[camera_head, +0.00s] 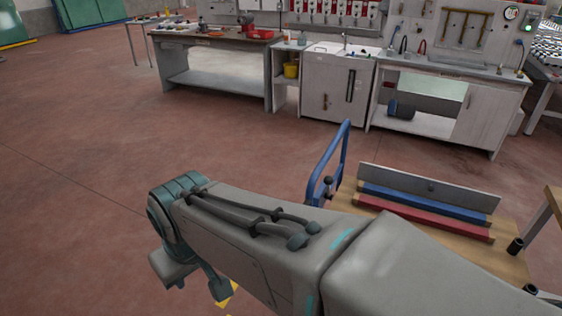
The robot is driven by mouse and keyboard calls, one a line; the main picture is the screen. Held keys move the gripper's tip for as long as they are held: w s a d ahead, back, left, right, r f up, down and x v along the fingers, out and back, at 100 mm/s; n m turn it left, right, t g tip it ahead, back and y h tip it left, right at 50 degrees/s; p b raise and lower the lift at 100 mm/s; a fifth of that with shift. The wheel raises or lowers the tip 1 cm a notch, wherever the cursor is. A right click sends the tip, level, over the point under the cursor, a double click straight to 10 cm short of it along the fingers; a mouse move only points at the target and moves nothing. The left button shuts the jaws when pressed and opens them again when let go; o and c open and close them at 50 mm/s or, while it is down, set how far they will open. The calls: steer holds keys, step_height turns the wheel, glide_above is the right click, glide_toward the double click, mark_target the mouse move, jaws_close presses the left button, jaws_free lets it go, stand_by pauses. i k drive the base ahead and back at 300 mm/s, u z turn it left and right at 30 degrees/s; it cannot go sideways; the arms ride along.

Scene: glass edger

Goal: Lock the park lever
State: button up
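A low cart with a wooden deck (510,262) stands at the right, partly behind my arm. A blue tube handle (343,150) rises at its left end. A small dark ball knob (328,180) shows beside the handle's foot; it may be the park lever, but its position, locked or not, cannot be told. My arm crosses the foreground from the lower right to a teal joint at the left and hides the cart's near side. Small grey parts show below that joint, but I cannot make out gripper fingers.
The cart carries a grey upright panel (430,187), a blue bar (425,202) and a red bar (437,218). A wooden-topped table (554,198) cuts in at the right edge. Workbenches (216,70) and a sink cabinet (335,85) line the back. The floor at left is clear.

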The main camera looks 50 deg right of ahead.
mark_target(328, 180)
steer(key=i, duration=1.6)
steer(key=z, duration=3.4)
steer(key=i, duration=0.5)
steer(key=z, duration=0.1)
steer(key=k, duration=0.55)
steer(key=u, duration=0.5)
